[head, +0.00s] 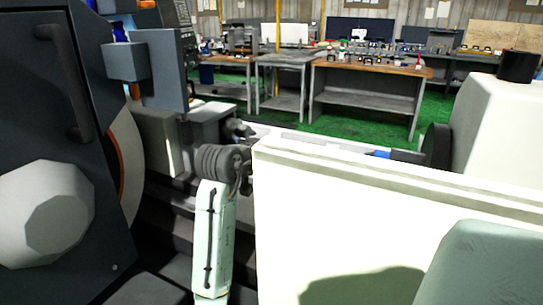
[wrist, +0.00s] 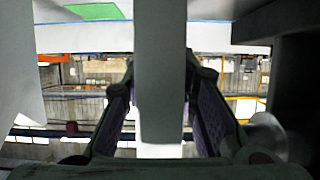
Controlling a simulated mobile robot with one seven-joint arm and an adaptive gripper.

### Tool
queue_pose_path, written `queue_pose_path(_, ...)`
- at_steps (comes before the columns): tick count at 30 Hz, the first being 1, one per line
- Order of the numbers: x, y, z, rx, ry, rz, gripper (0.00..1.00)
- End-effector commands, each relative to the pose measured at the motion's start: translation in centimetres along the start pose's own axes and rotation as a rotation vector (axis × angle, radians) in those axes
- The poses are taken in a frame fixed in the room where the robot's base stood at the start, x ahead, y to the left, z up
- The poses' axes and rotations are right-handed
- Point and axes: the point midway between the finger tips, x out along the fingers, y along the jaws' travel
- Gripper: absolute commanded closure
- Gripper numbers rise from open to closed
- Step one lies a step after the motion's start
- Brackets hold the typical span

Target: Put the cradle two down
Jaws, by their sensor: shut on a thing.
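My gripper (wrist: 163,120) shows in the wrist view with one dark finger on each side of a plain pale grey bar (wrist: 160,75). My fingers and the cradle cannot be made out there.
The large white panel (head: 350,215) of the grinder fills the head view's lower right. A dark machine housing with an orange-edged wheel (head: 126,165) stands close on the left. A narrow machine bed lies between them. Workbenches (head: 370,78) stand beyond on green floor.

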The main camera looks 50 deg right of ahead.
Motion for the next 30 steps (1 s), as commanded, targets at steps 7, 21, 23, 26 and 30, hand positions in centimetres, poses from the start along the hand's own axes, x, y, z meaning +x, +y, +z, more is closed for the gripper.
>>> queue_pose_path(7,0.2,0.0,0.5,0.0,0.001,0.0,0.72)
queue_pose_path(21,0.2,0.0,0.5,0.0,0.0,0.0,0.54)
queue_pose_path(23,0.2,0.0,0.5,0.0,0.0,0.0,0.54)
queue_pose_path(26,0.0,0.0,0.1,0.001,0.001,0.0,0.54)
queue_pose_path(30,-1.2,-0.1,-0.2,0.001,0.004,-0.002,0.54)
